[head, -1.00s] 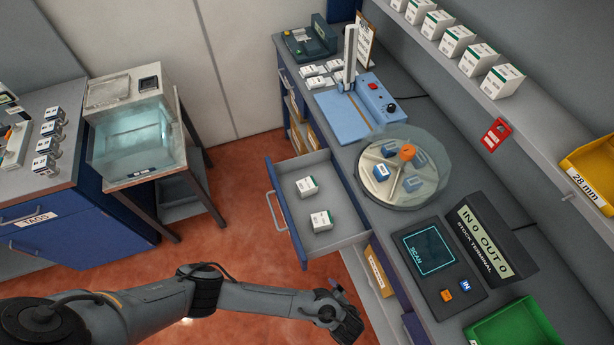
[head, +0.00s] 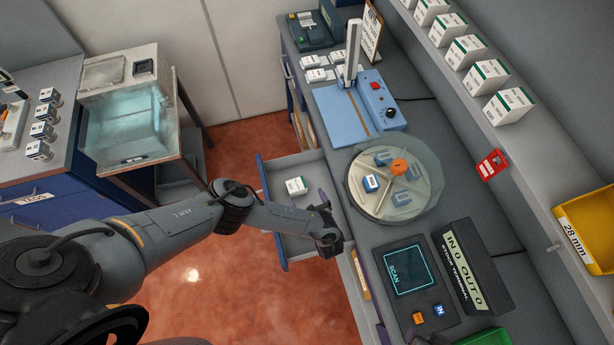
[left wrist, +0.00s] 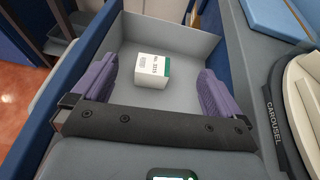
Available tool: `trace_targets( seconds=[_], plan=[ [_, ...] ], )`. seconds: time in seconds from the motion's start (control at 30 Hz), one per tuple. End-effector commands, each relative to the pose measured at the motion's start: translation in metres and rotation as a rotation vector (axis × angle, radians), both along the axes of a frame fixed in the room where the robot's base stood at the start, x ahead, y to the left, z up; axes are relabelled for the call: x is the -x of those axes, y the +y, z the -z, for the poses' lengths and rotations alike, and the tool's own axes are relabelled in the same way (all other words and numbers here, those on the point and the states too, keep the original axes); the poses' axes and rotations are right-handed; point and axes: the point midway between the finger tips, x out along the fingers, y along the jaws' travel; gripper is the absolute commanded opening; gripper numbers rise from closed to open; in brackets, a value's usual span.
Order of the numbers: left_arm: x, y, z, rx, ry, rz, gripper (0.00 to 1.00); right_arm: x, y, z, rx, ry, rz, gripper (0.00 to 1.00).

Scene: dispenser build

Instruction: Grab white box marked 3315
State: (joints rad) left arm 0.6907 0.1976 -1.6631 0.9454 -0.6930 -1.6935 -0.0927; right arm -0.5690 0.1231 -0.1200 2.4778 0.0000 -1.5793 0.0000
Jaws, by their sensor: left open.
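The open drawer (head: 262,180) holds a white box with a green edge (head: 296,186), near its far end. In the left wrist view a white box (left wrist: 153,70) stands in the drawer, and its small label seems to read No. 3315. My left gripper (head: 326,212) is over the drawer, pointing down, open and empty. In the left wrist view its purple fingers stand apart (left wrist: 158,80), with the box beyond and between them. A second drawer box is hidden by my left arm in the head view. My right gripper is not in view.
Right of the drawer is the counter with a round carousel (head: 360,208), a blue device (head: 345,115) and a stock terminal (head: 465,265). Several white boxes (head: 466,51) line the shelf. A glass-fronted tank (head: 125,125) stands at left.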

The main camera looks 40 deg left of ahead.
Motion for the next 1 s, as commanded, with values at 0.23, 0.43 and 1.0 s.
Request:
trace_targets(
  seconds=[0.23, 0.43, 1.0],
  plan=[
    [0.001, 0.0, 0.046, 0.001, 0.003, 0.001, 1.0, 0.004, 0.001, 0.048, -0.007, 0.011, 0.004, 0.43],
    [0.0, 0.001, 0.063, 0.002, 0.001, 0.0, 1.0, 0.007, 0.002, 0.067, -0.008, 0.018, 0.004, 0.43],
    [-0.027, 0.043, 0.085, 0.002, 0.002, 0.001, 1.0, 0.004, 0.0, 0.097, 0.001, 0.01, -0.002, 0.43]
  ],
)
